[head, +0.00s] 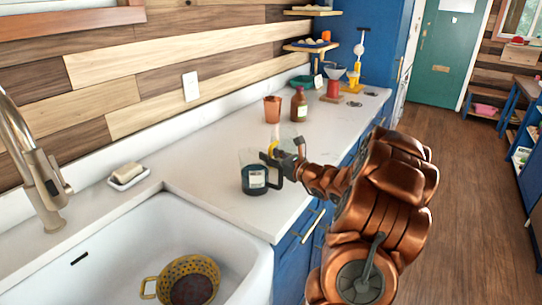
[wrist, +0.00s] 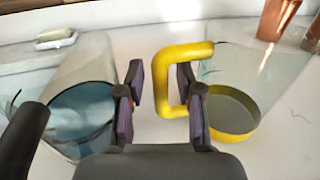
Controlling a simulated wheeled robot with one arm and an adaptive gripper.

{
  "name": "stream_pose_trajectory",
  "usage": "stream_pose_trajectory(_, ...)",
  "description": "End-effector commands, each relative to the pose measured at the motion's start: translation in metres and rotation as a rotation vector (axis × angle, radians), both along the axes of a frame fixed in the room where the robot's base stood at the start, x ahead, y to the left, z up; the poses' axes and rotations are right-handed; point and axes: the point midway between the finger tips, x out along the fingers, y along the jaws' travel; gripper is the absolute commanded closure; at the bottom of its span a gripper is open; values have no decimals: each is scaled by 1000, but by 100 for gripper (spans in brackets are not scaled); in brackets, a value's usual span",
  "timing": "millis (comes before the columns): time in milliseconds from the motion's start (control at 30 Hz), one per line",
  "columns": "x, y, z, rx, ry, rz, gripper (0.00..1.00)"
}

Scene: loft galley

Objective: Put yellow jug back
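The yellow jug is clear glass with a yellow handle and base; it stands on the white counter. In the wrist view its yellow handle (wrist: 163,88) lies between my fingertips, with the right finger inside the handle loop. Its yellow base (wrist: 238,132) is at right. In the head view the handle (head: 273,148) shows just beyond my gripper (head: 282,156), which partly hides the jug. My gripper (wrist: 160,88) is open, with gaps on both sides of the handle. A glass jug with dark blue base and dark handle (head: 253,176) stands close on the left.
A sink (head: 165,235) with a yellow colander (head: 188,280) is in front. A soap dish (head: 128,177) sits by the wall. A terracotta cup (head: 272,110) and brown bottle (head: 299,104) stand behind the jugs. The counter (head: 225,128) left of them is clear.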

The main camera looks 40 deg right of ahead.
Motion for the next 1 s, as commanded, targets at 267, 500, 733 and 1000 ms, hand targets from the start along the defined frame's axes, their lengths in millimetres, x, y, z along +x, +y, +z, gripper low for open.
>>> stream_pose_trajectory(267,0,0,0,0,0,0,61)
stream_pose_trajectory(500,-15,-3,1,1,0,-4,61)
stream_pose_trajectory(733,-57,-7,1,2,-2,-5,61)
stream_pose_trajectory(1000,-99,-11,2,-1,-1,-4,61)
